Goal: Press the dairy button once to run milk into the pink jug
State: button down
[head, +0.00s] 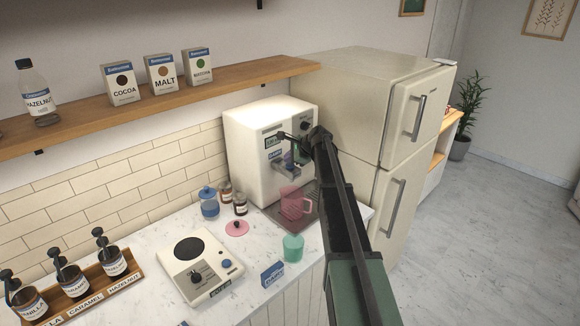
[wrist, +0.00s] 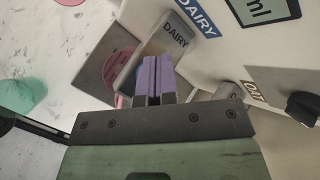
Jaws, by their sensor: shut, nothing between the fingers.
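The white dispenser (head: 250,150) stands on the counter against the wall. The pink jug (head: 293,204) stands upright on the drip tray under its front; part of it shows in the wrist view (wrist: 120,70), largely hidden behind a grey part. That grey part labelled DAIRY (wrist: 178,40) juts from the front, beside a blue DAIRY label (wrist: 196,16). My gripper (head: 301,152) is at the dispenser's front, above the jug. In the wrist view its purple fingers (wrist: 154,66) are shut and empty, their tips overlapping the DAIRY part's lower edge. I cannot tell whether they touch it.
A grey spout labelled OAT (wrist: 229,93) and a black knob (wrist: 304,106) are to the right. A teal cup (head: 293,248), pink lid (head: 237,228) and scale (head: 200,265) occupy the counter. The fridge (head: 365,110) stands close right. A shelf (head: 160,108) runs above.

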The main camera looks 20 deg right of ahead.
aim_at(290, 165)
jog(key=shift+f+b, duration=0.55)
dwell(0.4)
jog(key=shift+r, duration=0.15)
jog(key=shift+r+p, duration=0.85)
jog(key=shift+p, duration=0.15)
notch_tip(290, 165, up, 5)
jog(key=p, duration=0.5)
jog(key=shift+r, duration=0.1)
